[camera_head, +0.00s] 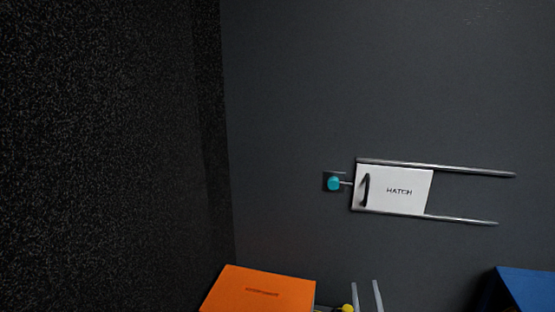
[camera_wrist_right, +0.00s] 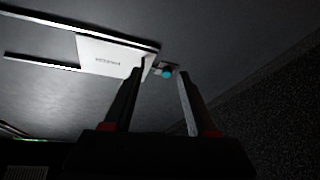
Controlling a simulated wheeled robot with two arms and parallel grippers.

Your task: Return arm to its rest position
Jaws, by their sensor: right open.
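My right gripper (camera_head: 366,283) shows at the bottom of the head view as two upright pale fingers, apart. In the right wrist view its dark fingers (camera_wrist_right: 163,70) are open with nothing between them but the view of the wall beyond. A white hatch panel (camera_head: 408,190) marked HATCH, with a dark handle, sits between two metal rails on the grey wall. In the right wrist view the hatch (camera_wrist_right: 103,58) is left of the fingertips, its handle end partly behind one finger. My left gripper is in neither view.
A teal knob (camera_head: 333,184) is mounted left of the hatch. An orange box (camera_head: 262,291) stands at the bottom, left of my right gripper, and a small yellow thing (camera_head: 347,308) shows beside it. A blue box (camera_head: 530,287) is at bottom right. A black speckled wall (camera_head: 100,150) fills the left.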

